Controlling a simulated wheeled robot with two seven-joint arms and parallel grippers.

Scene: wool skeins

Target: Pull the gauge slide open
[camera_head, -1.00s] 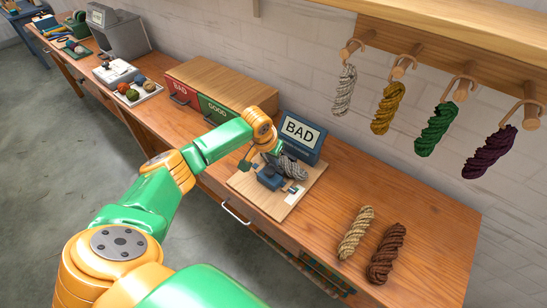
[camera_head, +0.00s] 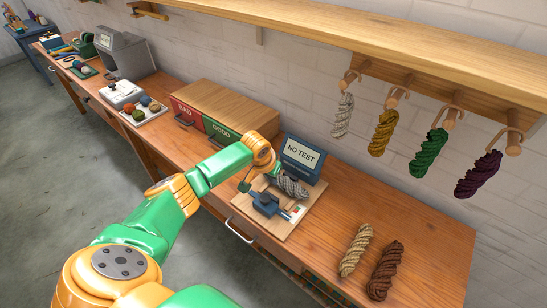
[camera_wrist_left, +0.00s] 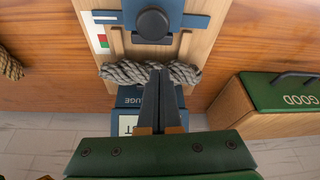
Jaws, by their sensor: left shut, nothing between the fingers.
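The gauge is a pale wooden board (camera_head: 297,225) on the bench with a blue slide (camera_head: 264,204) and a blue display (camera_head: 302,158) that reads NO TEST. In the wrist view the slide (camera_wrist_left: 190,21) carries a round dark knob (camera_wrist_left: 153,24). A grey skein (camera_head: 293,187) lies across the gauge between slide and display; it also shows in the wrist view (camera_wrist_left: 122,73). My left gripper (camera_wrist_left: 157,74) is shut and empty, its fingers over the middle of the skein, apart from the knob. Whether the fingertips touch the skein I cannot tell. My right gripper is not in view.
BAD and GOOD drawers (camera_head: 222,110) stand left of the gauge. A cream skein (camera_head: 356,250) and a brown skein (camera_head: 385,268) lie to the right. Several skeins hang from pegs above. A tray of wool balls (camera_head: 140,112) sits farther left. Bench around the loose skeins is clear.

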